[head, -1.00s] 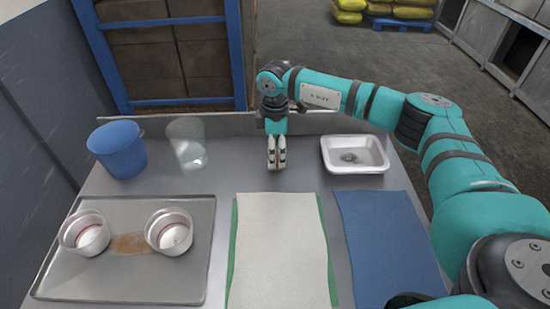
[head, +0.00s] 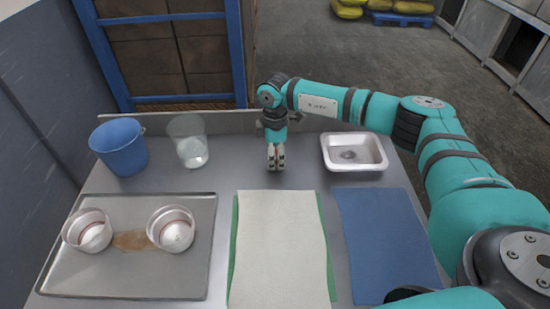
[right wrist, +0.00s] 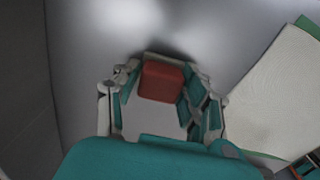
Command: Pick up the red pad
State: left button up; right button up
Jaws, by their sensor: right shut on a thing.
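The red pad (right wrist: 160,82) is a small block with rounded edges. In the right wrist view it sits between the fingers of my right gripper (right wrist: 161,97), which is shut on it. In the head view my right gripper (head: 276,158) points down at the back middle of the grey table, left of the white tray. The fingers hide most of the pad there. I cannot tell whether the pad touches the table. My left gripper is not in view.
A white tray (head: 327,152) stands right of the gripper. A clear glass (head: 190,150) and blue bucket (head: 120,150) stand left. In front lie a cream cloth (head: 280,250) over a green one, a blue cloth (head: 385,240), and a metal tray (head: 120,284) with two white cups.

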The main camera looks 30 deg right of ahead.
jog(key=shift+r, duration=0.15)
jog(key=shift+r+b, duration=0.3)
jog(key=shift+r, duration=0.2)
notch_tip(320, 180, up, 2)
jog(key=shift+r+b, duration=0.1)
jog(key=shift+b, duration=0.4)
jog(key=s+a+b, duration=0.1)
jog(key=s+a, duration=0.1)
jog(key=s, duration=0.1)
jog(key=s+a+b, duration=0.1)
jog(key=s+a, duration=0.2)
jog(key=s+a+r+b, duration=0.1)
jog(key=s+a, duration=0.2)
jog(key=s, duration=0.1)
jog(key=shift+s+a+r, duration=0.25)
jog(key=shift+s+a, duration=0.25)
jog(key=shift+s+a+p, duration=0.4)
jog(key=shift+p, duration=0.35)
jog(key=shift+s+a+r, duration=0.1)
jog(key=shift+s, duration=0.2)
